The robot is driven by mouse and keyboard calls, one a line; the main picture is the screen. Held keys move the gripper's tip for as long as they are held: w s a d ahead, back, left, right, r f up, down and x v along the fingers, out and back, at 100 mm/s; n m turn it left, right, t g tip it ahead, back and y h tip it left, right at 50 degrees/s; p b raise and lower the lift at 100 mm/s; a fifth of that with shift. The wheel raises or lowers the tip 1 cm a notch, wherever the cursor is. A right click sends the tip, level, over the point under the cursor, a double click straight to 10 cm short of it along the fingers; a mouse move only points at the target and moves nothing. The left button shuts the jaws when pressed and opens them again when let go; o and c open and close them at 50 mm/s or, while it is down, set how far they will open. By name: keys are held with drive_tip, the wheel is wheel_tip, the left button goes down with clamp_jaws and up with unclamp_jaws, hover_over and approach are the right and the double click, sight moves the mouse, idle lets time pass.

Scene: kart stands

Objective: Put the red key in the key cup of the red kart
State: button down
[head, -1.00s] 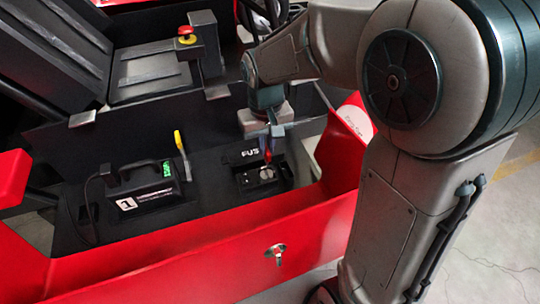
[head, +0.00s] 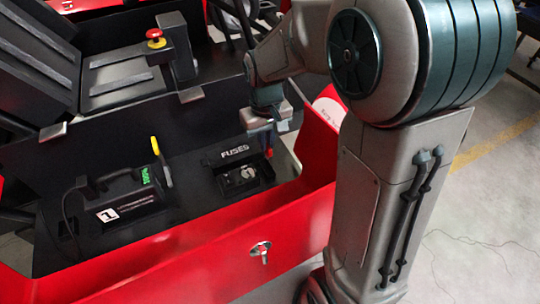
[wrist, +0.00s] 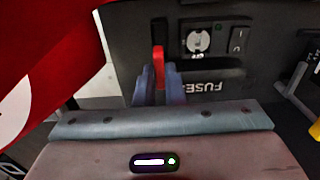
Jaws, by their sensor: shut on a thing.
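My gripper (head: 270,140) is shut on a slim red piece, which I take to be the red key (wrist: 158,66). In the head view only a little of the red key (head: 269,153) shows under the fingers. It is held above the right side of the fuse box (head: 243,178) in the red kart (head: 185,252), apart from the round silver dial (wrist: 199,40). I cannot make out a key cup in either view.
A silver latch-like fitting (head: 261,250) is on the kart's red side panel. A red emergency button (head: 155,35) stands behind. Open floor (head: 470,240) lies at right.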

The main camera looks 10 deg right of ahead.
sight(267, 157)
drive_tip(key=shift+f, duration=3.25)
drive_tip(key=shift+f, duration=0.2)
drive_tip(key=c, duration=1.5)
unclamp_jaws()
drive_tip(key=shift+r, duration=0.15)
wheel_tip(267, 157, up, 12)
drive_tip(key=shift+r, duration=0.1)
